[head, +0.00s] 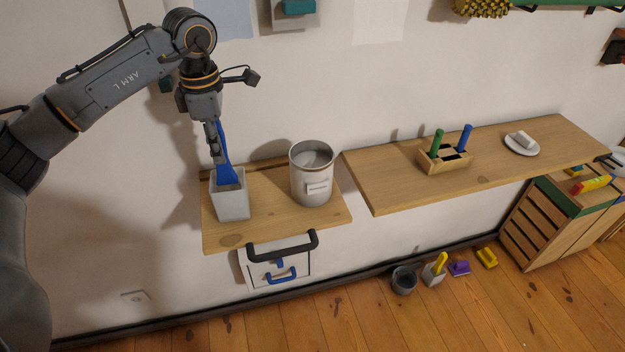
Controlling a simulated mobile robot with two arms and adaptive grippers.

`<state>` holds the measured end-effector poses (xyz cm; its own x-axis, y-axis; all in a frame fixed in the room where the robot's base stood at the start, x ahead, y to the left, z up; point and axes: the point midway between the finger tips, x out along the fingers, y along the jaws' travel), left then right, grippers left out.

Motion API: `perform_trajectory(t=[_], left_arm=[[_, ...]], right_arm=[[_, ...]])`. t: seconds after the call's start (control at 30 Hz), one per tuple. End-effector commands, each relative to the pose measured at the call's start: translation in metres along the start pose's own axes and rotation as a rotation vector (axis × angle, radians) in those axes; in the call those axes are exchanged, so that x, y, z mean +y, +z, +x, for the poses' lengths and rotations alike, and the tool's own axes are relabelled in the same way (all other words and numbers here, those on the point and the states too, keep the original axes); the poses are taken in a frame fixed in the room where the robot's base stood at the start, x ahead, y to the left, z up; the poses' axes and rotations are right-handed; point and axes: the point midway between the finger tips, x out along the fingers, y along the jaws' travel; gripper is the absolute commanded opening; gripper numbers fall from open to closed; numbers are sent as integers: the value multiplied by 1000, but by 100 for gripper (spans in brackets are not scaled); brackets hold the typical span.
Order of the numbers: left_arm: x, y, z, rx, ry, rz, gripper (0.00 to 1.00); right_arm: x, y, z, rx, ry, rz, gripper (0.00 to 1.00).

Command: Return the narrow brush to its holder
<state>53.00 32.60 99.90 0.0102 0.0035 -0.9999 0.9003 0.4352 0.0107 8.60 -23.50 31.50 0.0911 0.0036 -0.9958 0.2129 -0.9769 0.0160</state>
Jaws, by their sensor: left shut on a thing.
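My left gripper (215,148) reaches down over the left end of the left shelf. It is shut on a blue brush (224,163), which stands nearly upright with a slight tilt. The brush's wide lower end is at the mouth of a pale square holder (232,205); the inside is mostly hidden, so I cannot tell how deep it sits or whether it touches the walls. The holder stands on the wooden shelf (270,226). My right gripper is not in view.
A grey metal can (312,178) stands right of the holder. Several small items and a wooden crate (545,226) are on the floor.

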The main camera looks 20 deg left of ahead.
Motion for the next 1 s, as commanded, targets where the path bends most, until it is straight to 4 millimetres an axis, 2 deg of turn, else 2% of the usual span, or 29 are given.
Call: perform_trajectory(t=[0.17, 0.2, 0.33, 0.57, 0.67, 1.0], left_arm=[[0, 0, 0, 0, 0, 0, 0], [0, 0, 0, 0, 0, 0, 22], [0, 0, 0, 0, 0, 0, 46], [0, 0, 0, 0, 0, 0, 48], [0, 0, 0, 0, 0, 0, 69], [0, 0, -2, 0, 0, 0, 69]], right_arm=[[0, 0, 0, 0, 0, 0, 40], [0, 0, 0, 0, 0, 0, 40], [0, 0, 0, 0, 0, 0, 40], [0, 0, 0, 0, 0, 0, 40], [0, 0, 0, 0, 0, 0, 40], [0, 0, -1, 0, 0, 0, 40]])
